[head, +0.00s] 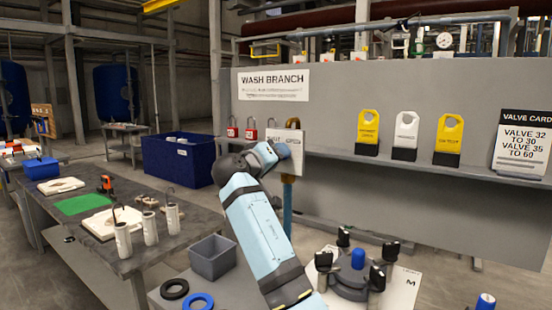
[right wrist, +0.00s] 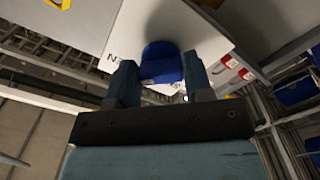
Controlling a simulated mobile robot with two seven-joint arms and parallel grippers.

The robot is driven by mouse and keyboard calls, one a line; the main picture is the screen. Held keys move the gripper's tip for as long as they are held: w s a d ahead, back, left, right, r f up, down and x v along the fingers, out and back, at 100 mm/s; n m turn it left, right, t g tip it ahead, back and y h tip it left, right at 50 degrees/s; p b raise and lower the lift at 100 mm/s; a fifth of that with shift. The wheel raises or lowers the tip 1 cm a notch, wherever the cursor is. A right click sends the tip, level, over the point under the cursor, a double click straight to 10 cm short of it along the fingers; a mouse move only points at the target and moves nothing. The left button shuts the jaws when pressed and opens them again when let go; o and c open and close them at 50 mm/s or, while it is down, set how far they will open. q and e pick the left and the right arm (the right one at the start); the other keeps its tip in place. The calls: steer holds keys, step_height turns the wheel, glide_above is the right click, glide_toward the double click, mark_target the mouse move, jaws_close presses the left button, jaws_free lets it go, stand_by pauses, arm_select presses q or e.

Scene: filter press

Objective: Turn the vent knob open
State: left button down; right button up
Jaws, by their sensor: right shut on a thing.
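The blue vent knob (right wrist: 162,62) shows in the right wrist view, in front of a white plate (right wrist: 205,35) with dark lettering that is mostly hidden. My right gripper (right wrist: 159,78) has one finger on each side of the knob and is shut on it. How far the knob is turned cannot be told. My left gripper is not in view.
Below are a grey bin (head: 212,258), black and blue rings, and a round fixture with black knobs (head: 352,275). A cluttered workbench stands left.

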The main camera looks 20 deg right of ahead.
steer(key=o, duration=0.9)
steer(key=b+v, duration=0.1)
steer(key=v, duration=1.2)
steer(key=shift+s+a, duration=0.25)
steer(key=shift+a, duration=0.05)
